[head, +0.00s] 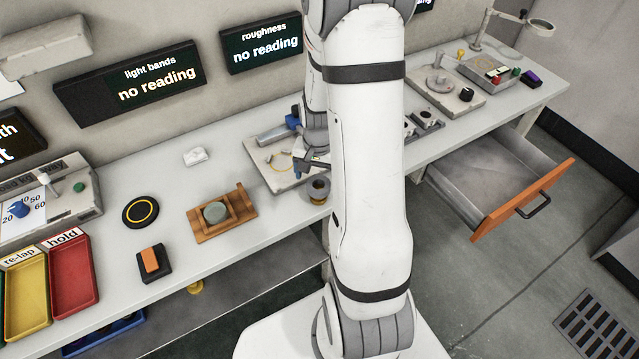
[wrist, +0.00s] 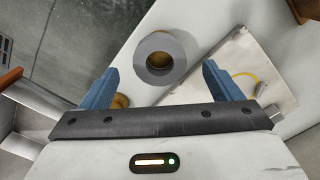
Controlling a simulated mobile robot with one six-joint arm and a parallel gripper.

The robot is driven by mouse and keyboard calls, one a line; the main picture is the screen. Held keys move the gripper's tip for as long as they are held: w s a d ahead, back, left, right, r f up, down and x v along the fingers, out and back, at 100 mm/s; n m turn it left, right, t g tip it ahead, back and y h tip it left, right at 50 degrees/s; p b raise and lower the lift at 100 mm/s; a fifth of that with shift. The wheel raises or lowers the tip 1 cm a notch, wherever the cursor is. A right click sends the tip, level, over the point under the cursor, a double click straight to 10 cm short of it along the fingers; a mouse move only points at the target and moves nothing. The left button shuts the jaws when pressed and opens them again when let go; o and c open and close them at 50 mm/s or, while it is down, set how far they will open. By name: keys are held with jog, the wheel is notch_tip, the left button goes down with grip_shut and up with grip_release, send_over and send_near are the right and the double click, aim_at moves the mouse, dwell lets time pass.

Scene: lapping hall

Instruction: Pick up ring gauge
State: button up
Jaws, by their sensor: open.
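The ring gauge is a short grey ring with a brownish bore. In the head view the ring gauge (head: 318,198) stands near the front edge of the bench, just left of my arm. In the wrist view the ring gauge (wrist: 140,58) lies ahead of the gap between my two blue fingers, about midway across. My gripper (wrist: 160,72) is open with nothing between its fingers. In the head view my gripper (head: 299,146) is partly hidden by my arm, above a pale plate and behind the ring gauge.
The pale plate (head: 262,156) with a grey cylinder lies beside the ring gauge. A wooden tray (head: 240,195) with a grey-green disc sits to the left. An orange-fronted drawer (head: 522,200) stands open at the right. Bare bench shows around the ring gauge's left side.

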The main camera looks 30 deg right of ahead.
jog(key=shift+f, duration=1.45)
jog(key=c, duration=1.2)
jog(key=shift+r, duration=0.1)
